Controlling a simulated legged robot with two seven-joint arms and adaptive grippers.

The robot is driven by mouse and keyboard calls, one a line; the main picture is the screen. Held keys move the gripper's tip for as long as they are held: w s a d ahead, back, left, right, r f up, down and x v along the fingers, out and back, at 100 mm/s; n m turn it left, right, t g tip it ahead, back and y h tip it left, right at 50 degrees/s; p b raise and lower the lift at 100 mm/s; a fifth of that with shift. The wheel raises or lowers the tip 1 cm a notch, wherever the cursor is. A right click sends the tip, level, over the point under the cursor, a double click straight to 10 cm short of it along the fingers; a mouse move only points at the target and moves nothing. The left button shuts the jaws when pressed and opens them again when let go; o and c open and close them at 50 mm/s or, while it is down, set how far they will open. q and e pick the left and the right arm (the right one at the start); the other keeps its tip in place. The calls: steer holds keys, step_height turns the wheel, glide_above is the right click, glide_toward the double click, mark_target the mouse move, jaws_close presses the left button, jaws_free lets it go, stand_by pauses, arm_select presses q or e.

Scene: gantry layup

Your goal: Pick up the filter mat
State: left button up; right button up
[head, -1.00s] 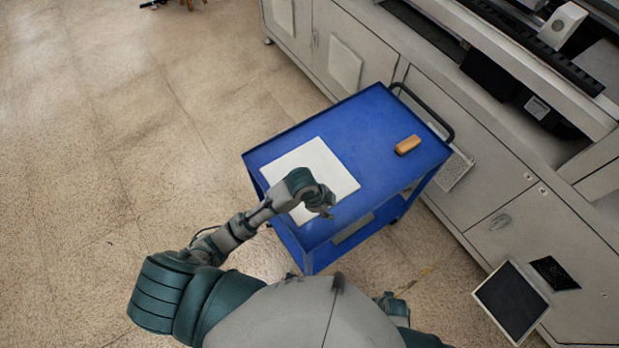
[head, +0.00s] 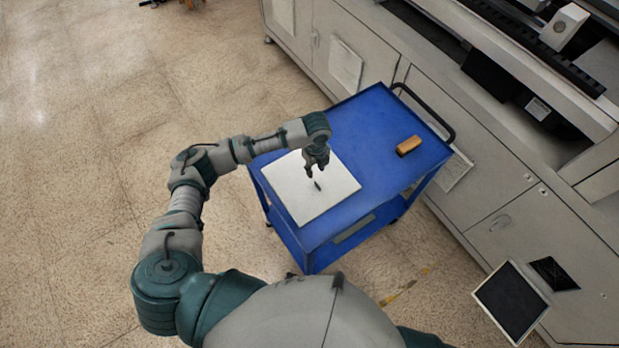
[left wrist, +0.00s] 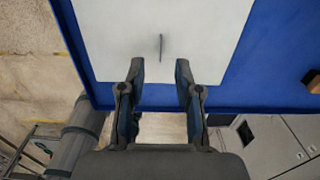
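The filter mat, a flat white square (head: 293,194), lies on the blue cart's top; it also shows in the left wrist view (left wrist: 110,35). A small dark upright-looking strip or tab (left wrist: 161,47) is near its middle, also visible in the head view (head: 317,185). My left gripper (head: 315,172) points down above the mat, close to the dark strip. In the left wrist view its two fingers (left wrist: 161,75) are spread apart with nothing between them, and the strip lies beyond the tips. My right gripper is not visible.
The blue cart (head: 372,115) has a raised rim and a dark handle (head: 425,108) at its far right. An orange-brown block (head: 408,146) lies on its right part. Grey cabinets and a machine stand behind; open floor (head: 70,200) is on the left.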

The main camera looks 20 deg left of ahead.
mark_target(315, 182)
arm_select(q)
step_height(315, 182, down, 3)
steer(key=shift+r, duration=0.15)
steer(key=shift+d+f, duration=0.25)
steer(key=shift+f, duration=0.3)
steer(key=f, duration=0.3)
steer(key=shift+s+d+f, duration=0.1)
steer(key=shift+d+f, duration=0.15)
steer(key=shift+f, duration=0.1)
steer(key=shift+a+f, duration=0.15)
steer(key=shift+f, duration=0.35)
steer(key=shift+a, duration=0.2)
jaws_close()
steer(key=shift+d, duration=0.1)
